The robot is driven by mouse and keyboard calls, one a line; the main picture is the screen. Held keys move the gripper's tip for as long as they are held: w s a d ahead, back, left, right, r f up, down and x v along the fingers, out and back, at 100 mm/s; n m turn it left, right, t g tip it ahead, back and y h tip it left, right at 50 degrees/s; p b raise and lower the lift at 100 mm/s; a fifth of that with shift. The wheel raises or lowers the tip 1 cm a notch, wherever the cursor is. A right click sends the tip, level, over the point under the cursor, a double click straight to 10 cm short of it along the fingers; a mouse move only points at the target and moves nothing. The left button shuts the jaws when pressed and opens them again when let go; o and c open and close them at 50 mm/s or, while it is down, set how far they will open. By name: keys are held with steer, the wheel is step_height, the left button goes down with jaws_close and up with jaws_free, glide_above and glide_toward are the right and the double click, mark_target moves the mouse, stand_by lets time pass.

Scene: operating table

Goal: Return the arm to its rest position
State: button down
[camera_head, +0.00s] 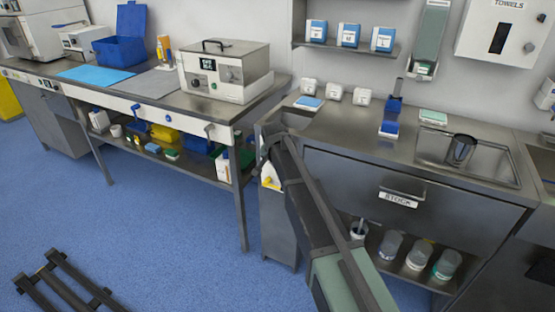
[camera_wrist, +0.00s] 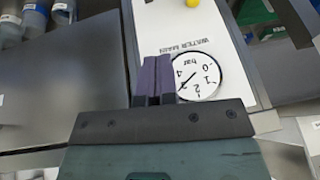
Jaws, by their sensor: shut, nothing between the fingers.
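My arm (camera_head: 308,205) reaches from the lower right of the head view up to the gap between the long bench and the steel counter. Its far end is by the counter's left corner, and I cannot make out the fingers there. In the wrist view my gripper (camera_wrist: 157,62) has its two purple fingers together with nothing between them. Behind the fingers is a white panel (camera_wrist: 165,28) marked "WATER MAIN" with a round dial gauge (camera_wrist: 200,78). The fingers overlap the gauge's left edge in the picture; I cannot tell whether they touch it.
The steel counter (camera_head: 340,128) with a drawer marked "STOCK" (camera_head: 398,198) stands right of my arm. Several jars (camera_head: 418,255) stand on its lower shelf. The long bench (camera_head: 150,98) carries a grey boxy device (camera_head: 225,72). The blue floor (camera_head: 170,240) at left is mostly open, with a dark frame (camera_head: 68,285) low down.

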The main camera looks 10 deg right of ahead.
steer(key=s+d+r+n+g+p, duration=0.1)
steer(key=s+d+r+n+p, duration=0.1)
steer(key=s, duration=0.9)
steer(key=s+d+r+n+g+p, duration=0.2)
steer(key=s+r+p, duration=0.3)
steer(key=s, duration=0.7)
steer(key=s+d+r+n+g+y+p, duration=0.1)
steer(key=s+d+r+n+p, duration=0.1)
steer(key=s, duration=1)
steer(key=shift+d+r+n+p, duration=0.3)
steer(key=shift+d+r+p, duration=0.45)
steer(key=shift+d, duration=0.4)
steer(key=shift+s, duration=0.1)
